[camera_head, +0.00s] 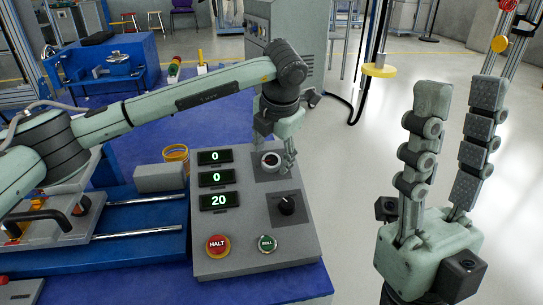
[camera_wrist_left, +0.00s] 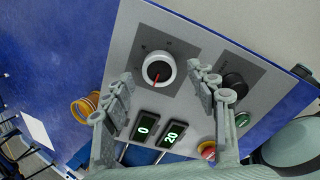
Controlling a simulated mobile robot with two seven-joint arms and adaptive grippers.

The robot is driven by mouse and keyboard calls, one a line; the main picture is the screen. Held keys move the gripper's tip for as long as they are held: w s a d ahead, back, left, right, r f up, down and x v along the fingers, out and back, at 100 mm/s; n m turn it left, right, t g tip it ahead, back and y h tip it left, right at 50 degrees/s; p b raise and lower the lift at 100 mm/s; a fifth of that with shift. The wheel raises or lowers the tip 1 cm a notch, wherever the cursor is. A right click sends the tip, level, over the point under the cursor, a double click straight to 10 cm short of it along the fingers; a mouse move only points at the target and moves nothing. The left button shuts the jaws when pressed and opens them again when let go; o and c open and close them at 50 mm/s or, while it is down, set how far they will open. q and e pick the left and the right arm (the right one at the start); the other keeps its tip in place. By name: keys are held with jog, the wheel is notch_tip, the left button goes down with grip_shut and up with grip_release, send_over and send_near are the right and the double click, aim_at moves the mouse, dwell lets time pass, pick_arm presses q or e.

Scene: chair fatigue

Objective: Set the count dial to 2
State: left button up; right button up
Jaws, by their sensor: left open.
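The grey control panel (camera_head: 240,262) has a round white-rimmed dial (camera_head: 270,161) at its upper right and a black knob (camera_head: 287,206) below it. In the left wrist view the white dial (camera_wrist_left: 158,69) has a dark face with a red pointer line; its marks are too small to read. The black knob (camera_wrist_left: 233,88) lies to its right. I cannot read which is the count dial. The displays (camera_head: 215,177) read 0, 0 and 20. My left gripper (camera_head: 283,160) is open, with its fingers either side of the white dial, apparently not touching it. My right gripper (camera_head: 460,90) is open, empty, pointing up.
A red HALT button (camera_head: 217,245) and a green ROLL button (camera_head: 265,244) are at the panel's near edge. A yellow ring-like item (camera_head: 176,156) and a grey block (camera_head: 160,178) stand left of the panel. The floor (camera_head: 355,200) right of the panel is clear.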

pick_arm(q)
jog(key=a+v, duration=0.1)
jog(key=v, duration=0.9)
jog(key=shift+d+r, duration=0.35)
jog(key=shift+d, duration=0.1)
